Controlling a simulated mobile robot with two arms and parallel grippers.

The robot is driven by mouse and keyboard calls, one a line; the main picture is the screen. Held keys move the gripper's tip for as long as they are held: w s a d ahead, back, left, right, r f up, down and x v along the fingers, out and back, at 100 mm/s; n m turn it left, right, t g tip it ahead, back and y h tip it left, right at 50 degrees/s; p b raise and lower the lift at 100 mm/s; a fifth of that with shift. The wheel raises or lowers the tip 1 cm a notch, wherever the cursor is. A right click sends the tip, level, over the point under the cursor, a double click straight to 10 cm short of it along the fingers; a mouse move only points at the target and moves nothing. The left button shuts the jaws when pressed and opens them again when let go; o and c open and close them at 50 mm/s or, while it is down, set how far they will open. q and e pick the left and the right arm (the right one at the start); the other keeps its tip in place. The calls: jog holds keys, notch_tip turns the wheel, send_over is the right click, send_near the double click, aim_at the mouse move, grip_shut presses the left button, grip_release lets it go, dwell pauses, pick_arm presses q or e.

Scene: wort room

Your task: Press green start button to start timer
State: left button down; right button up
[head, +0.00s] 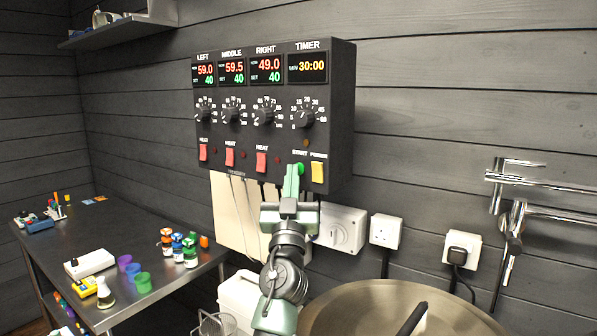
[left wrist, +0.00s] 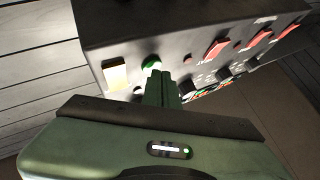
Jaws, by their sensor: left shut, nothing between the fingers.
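The black control box (head: 345,110) hangs on the wall with its front panel facing me. The green start button (head: 301,168) is at the lower right of the panel, under the timer display (head: 307,67), which reads 30:00. My left gripper (head: 291,180) is shut and empty, its fingertips at or just below the button. In the left wrist view the button (left wrist: 151,64) shows just beyond the fingertips (left wrist: 158,80); I cannot tell whether they touch. The yellow power switch (head: 317,172) is right beside the button. My right gripper is not in view.
Red heat switches (head: 230,157) and dials (head: 263,114) line the panel left of the button. Wall sockets (head: 385,230) and a large round pan (head: 400,305) are below right. A metal table (head: 90,225) with cups and small bottles stands left.

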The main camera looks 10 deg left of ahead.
pick_arm(q)
jog(key=shift+w+d+b, duration=0.1)
jog(key=shift+w+b, duration=0.1)
jog(key=shift+b, duration=0.15)
dwell(0.6)
jog(key=shift+s+a+p, duration=0.3)
jog(key=shift+s+p, duration=0.25)
jog(key=shift+s, duration=0.2)
jog(key=s+p, duration=0.1)
jog(key=s+a+p, duration=0.1)
jog(key=s, duration=0.1)
jog(key=s+p, duration=0.1)
jog(key=shift+s+a, duration=0.3)
jog(key=shift+s, duration=0.05)
dwell(0.3)
